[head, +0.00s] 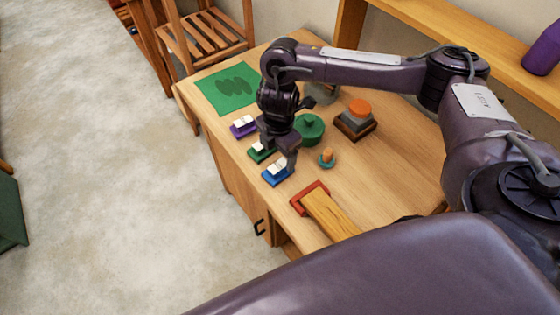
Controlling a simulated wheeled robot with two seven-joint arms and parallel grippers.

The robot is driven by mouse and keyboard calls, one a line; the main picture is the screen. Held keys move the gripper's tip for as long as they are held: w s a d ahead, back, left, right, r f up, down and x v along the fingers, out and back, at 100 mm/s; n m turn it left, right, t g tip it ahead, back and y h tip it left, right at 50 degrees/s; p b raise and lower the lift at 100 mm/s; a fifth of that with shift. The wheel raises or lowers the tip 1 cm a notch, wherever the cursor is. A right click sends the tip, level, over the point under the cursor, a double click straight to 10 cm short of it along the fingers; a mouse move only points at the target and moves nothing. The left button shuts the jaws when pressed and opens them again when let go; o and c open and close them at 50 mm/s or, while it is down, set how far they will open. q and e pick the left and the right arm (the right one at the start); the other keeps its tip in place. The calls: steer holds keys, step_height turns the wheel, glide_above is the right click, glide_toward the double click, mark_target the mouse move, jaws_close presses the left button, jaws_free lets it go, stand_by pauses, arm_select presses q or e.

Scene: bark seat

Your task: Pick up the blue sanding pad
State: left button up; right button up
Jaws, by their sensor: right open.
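The blue sanding pad (272,181) lies on the wooden bench near its left edge, with a pale block on top. My right gripper (278,159) points down just above and behind it. The gripper is open and empty. One finger shows close to the far right side of the blue pad, and the other is near the green pad (254,155). I cannot tell whether a finger touches either pad. My left gripper is not in view.
A purple pad (238,131) lies beyond the green one. A green sheet (215,95) covers the far corner.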

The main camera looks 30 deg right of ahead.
mark_target(278, 165)
steer(key=shift+s+d+f, duration=0.15)
steer(key=shift+d, duration=0.1)
steer(key=shift+s+a+f+b, duration=0.15)
steer(key=shift+f+b, duration=0.25)
steer(key=shift+f, duration=0.8)
steer(key=f, duration=0.2)
steer(key=f+b, duration=0.1)
steer(key=shift+w+a+f, duration=0.15)
steer(key=shift+w+f, duration=0.15)
steer(key=shift+f, duration=0.55)
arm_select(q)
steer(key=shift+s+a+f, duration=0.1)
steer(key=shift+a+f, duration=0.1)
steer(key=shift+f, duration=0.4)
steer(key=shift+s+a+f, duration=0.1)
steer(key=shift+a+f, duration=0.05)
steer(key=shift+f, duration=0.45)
arm_select(e)
steer(key=shift+c, duration=0.3)
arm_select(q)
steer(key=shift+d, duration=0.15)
arm_select(e)
steer(key=c, duration=1)
